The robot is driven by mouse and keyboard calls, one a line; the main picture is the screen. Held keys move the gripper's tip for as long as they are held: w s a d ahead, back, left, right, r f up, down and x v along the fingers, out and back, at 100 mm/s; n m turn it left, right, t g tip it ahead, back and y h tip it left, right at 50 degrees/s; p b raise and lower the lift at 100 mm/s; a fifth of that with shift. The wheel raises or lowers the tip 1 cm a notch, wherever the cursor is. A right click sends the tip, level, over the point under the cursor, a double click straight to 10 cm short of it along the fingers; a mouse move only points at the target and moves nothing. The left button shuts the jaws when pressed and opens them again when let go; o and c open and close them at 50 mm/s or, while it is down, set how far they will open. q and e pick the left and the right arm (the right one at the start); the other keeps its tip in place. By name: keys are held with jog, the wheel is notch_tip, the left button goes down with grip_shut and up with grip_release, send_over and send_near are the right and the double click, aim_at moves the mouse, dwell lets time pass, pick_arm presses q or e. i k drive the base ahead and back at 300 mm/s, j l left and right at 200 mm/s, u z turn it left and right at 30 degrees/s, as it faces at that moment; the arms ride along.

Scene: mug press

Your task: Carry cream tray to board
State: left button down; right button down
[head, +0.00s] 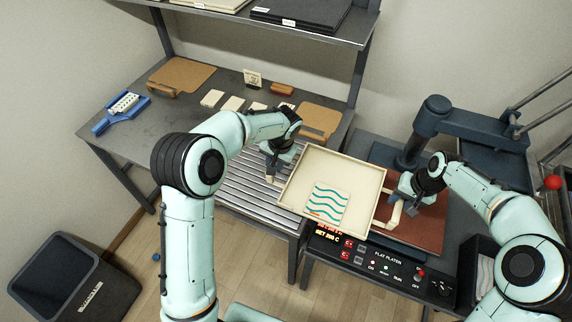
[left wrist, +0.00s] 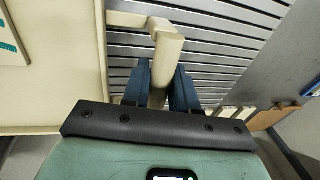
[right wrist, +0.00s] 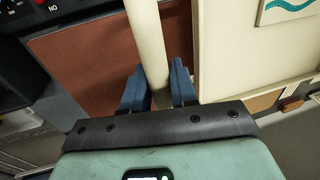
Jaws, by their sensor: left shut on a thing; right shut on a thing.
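The cream tray (head: 345,165) is a shallow square with raised rims, held over the gap between the slatted table section and the press. A pale piece with teal waves (head: 328,200) lies in it. My left gripper (head: 270,176) is shut on the tray's left handle, which shows between its blue fingers in the left wrist view (left wrist: 166,60). My right gripper (head: 397,200) is shut on the right handle, also seen in the right wrist view (right wrist: 148,40). Two brown boards lie on the table: one far left (head: 185,74), one behind the tray (head: 318,119), partly hidden by my left arm.
The slatted metal surface (head: 240,190) is left of the tray. The flat platen press with its dark arm (head: 465,125) and red-brown plate (head: 425,228) is at right. Pale tiles (head: 232,103) and a blue tool (head: 120,110) are on the table. A shelf (head: 220,15) hangs above.

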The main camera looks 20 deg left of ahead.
aim_at(256, 180)
jog(key=j, duration=0.65)
jog(key=i+j, duration=0.15)
jog(key=j, duration=0.5)
